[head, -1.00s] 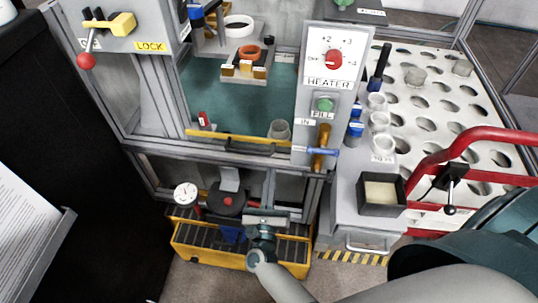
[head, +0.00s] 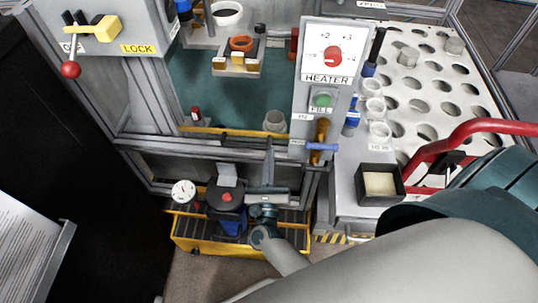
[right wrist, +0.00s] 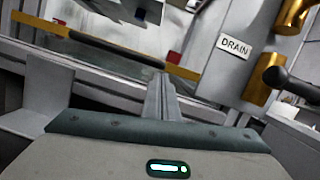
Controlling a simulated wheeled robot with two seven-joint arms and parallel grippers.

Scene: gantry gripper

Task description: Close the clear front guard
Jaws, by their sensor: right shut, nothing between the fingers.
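A long yellow bar (head: 235,134) runs across the lower front of the machine's opening. It also shows in the right wrist view (right wrist: 105,58). The clear front guard itself is hard to make out, and I cannot tell how the bar joins it. My right gripper (head: 270,148) is shut and empty, its fingers pointing up just below the right part of the bar. In the right wrist view the closed fingers (right wrist: 160,90) reach up near the bar; I cannot tell whether they touch it. My left gripper is not in view.
A grey panel with a red heater knob (head: 333,54) and a blue-handled valve (head: 322,147) stands right of the opening. A yellow tray (head: 190,240), a dial gauge (head: 184,192) and a black box (head: 379,184) are lower down. A perforated white table (head: 425,100) lies right.

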